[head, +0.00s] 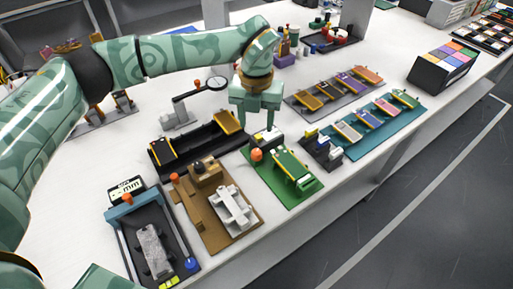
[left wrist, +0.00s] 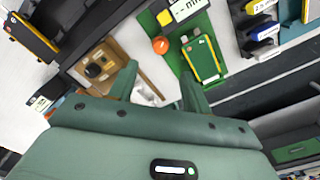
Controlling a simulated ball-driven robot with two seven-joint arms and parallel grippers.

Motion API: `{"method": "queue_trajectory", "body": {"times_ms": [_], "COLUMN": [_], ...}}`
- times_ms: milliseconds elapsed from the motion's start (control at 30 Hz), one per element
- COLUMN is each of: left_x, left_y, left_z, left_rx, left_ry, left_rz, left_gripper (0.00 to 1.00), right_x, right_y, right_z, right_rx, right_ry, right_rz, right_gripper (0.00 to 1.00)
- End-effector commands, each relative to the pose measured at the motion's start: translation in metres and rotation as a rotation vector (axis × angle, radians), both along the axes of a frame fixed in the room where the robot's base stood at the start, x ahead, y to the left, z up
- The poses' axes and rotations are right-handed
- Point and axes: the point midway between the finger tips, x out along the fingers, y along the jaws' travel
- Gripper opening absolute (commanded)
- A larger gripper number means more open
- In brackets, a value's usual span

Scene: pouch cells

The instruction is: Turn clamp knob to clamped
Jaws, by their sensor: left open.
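Several orange knobs show, and I cannot tell which one is the clamp knob. One orange knob (head: 256,154) stands at the left edge of the green fixture board (head: 299,198), which holds a green and yellow cell (head: 291,166). This knob also shows in the left wrist view (left wrist: 160,45). Another orange knob (head: 127,198) is on the dark tray fixture (head: 122,238), and a small one (head: 174,177) is at the brown board (head: 250,234). My left gripper (head: 259,127) is open and empty above the bench, behind the green board. Its spread fingers show in the left wrist view (left wrist: 160,84).
A black open tray (head: 195,145) lies left of my left gripper. A grey rack (head: 300,105) and a teal rack (head: 350,153) with several cells lie to the right. White bench shows between fixtures. The bench's front edge borders the floor.

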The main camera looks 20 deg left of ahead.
Motion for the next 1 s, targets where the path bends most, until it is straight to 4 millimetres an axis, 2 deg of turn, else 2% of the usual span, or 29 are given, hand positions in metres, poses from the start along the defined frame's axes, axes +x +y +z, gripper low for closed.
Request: {"method": "queue_trajectory", "body": {"times_ms": [33,200,400,567,833,867,1000], "left_x": [-0.001,-0.001,0.0,0.0,0.0,0.0,0.0], "left_y": [0.0,0.0,0.0,0.0,0.0,-0.001,0.0], "left_z": [-0.02,-0.062,-0.095,-0.105,-0.106,-0.106,-0.106], "left_rx": [-0.002,-0.002,-0.001,-0.002,-0.002,-0.002,-0.002], "left_ry": [0.007,0.007,0.004,0.0,-0.001,-0.001,0.0], "left_rz": [-0.001,-0.001,-0.001,-0.003,-0.003,-0.003,-0.003], "left_gripper": [0.49,0.49,0.49,0.49,0.49,0.46,0.07], "right_x": [-0.002,-0.007,-0.01,-0.011,-0.012,-0.012,-0.012], "right_y": [0.0,0.001,0.006,0.009,0.008,0.008,0.006], "right_z": [-0.007,-0.017,-0.026,-0.028,-0.028,-0.028,-0.028], "right_rx": [0.0,0.001,0.008,0.011,0.011,0.01,0.008], "right_ry": [0.005,0.015,0.024,0.027,0.027,0.027,0.027], "right_rz": [0.0,0.0,-0.001,-0.002,-0.001,0.0,0.0], "right_gripper": [0.74,0.74,0.74,0.74,0.74,0.74,0.74]}}
